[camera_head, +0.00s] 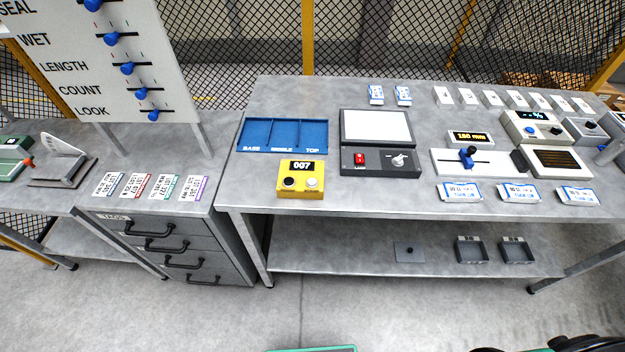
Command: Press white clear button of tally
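The tally (301,195) is a yellow box near the front edge of the grey metal bench. Its dark display (301,168) reads 007. A black button (289,183) is on the left of its sloped face and the white clear button (312,183) is on the right. Nothing covers or touches either button. No gripper fingers show in the head view.
A blue tray (243,134) marked BASE, MIDDLE and TOP lies behind the tally. A lamp box (380,164) with a red switch and knob stands to its right. Several tags lie on the left cabinet (165,240).

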